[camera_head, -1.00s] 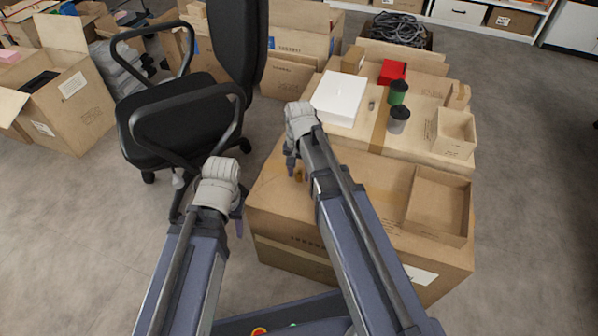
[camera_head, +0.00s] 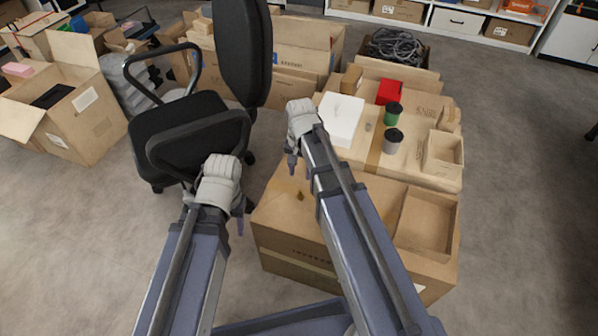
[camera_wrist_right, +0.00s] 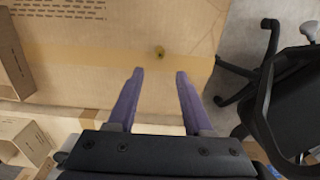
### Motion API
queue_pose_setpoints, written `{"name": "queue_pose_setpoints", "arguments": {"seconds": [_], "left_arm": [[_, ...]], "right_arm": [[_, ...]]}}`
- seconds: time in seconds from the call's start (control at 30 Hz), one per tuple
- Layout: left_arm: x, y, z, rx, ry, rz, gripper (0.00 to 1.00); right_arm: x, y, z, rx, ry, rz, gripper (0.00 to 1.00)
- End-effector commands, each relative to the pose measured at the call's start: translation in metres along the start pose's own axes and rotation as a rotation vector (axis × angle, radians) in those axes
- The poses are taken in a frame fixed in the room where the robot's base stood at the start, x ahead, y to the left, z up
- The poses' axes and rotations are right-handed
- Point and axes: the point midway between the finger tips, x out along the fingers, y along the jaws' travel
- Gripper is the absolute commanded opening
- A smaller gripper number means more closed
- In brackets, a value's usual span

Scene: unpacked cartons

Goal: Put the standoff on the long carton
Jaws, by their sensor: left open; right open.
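A small brass-coloured piece, which looks like the standoff (camera_head: 300,196), lies on top of the near brown carton (camera_head: 283,215). In the right wrist view the standoff (camera_wrist_right: 159,51) lies just beyond and between my fingertips, on the carton top (camera_wrist_right: 110,55) near a tape strip. My right gripper (camera_head: 292,166) is open and empty above this carton; its two fingers (camera_wrist_right: 160,72) are apart. My left gripper (camera_head: 240,222) is open, left of the near carton, over the floor. I cannot tell for sure which carton is the long one.
Behind stands another carton (camera_head: 372,158) with a white box (camera_head: 341,117), red box (camera_head: 389,91), green-lidded pot (camera_head: 393,113), grey pot (camera_head: 392,140) and small open box (camera_head: 443,153). An open tray (camera_head: 427,222) occupies the near carton's right side. An office chair (camera_head: 180,125) stands left.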

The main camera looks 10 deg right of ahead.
Motion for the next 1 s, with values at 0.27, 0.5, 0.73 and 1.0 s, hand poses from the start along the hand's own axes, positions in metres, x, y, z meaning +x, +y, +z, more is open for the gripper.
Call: {"name": "queue_pose_setpoints", "arguments": {"seconds": [0.27,0.5,0.73,1.0], "left_arm": [[0.001,0.0,0.0,0.0,0.0,0.0,0.5],[0.001,0.0,0.0,0.0,0.0,0.0,0.5],[0.001,0.0,0.0,0.0,0.0,0.0,0.5],[0.001,0.0,0.0,0.0,0.0,0.0,0.5]], "right_arm": [[0.0,-0.008,0.111,-0.525,-0.001,0.065,0.51],[-0.001,-0.004,0.17,-0.893,-0.007,0.115,0.51],[-0.001,-0.005,0.173,-0.925,-0.009,0.119,0.51],[-0.001,-0.005,0.172,-0.922,-0.009,0.119,0.51]]}}
